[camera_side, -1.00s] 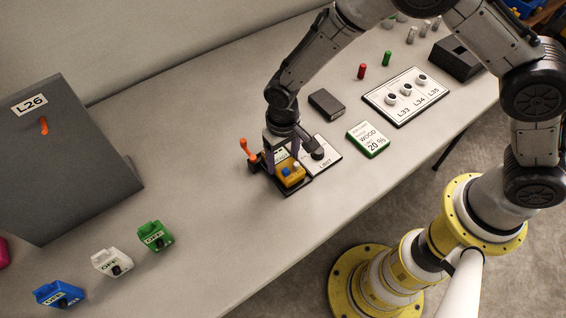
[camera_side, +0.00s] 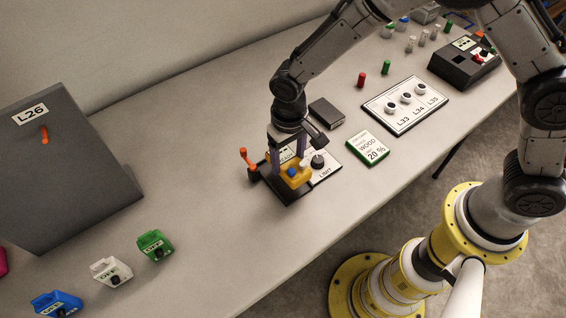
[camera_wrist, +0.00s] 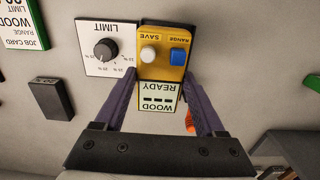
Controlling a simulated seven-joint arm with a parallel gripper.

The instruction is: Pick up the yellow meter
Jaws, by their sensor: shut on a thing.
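The yellow meter (camera_side: 298,181) is between the fingers of my gripper (camera_side: 287,160), at the black stand (camera_side: 287,197) near the middle of the table. In the wrist view the meter (camera_wrist: 163,73) appears upside down, with a white SAVE button, a blue RANGE button and a display reading WOOD READY. My gripper (camera_wrist: 161,88) has one purple finger along each side of it and is shut on it. The meter looks slightly raised over the stand; the exact gap under it is hidden.
A white LIMIT panel with a knob (camera_side: 318,162) adjoins the stand, and an orange-handled lever (camera_side: 245,158) stands left of it. A green-edged WOOD 20 % card (camera_side: 368,147), a dark block (camera_side: 326,112) and the L33–L35 panel (camera_side: 405,104) lie to the right.

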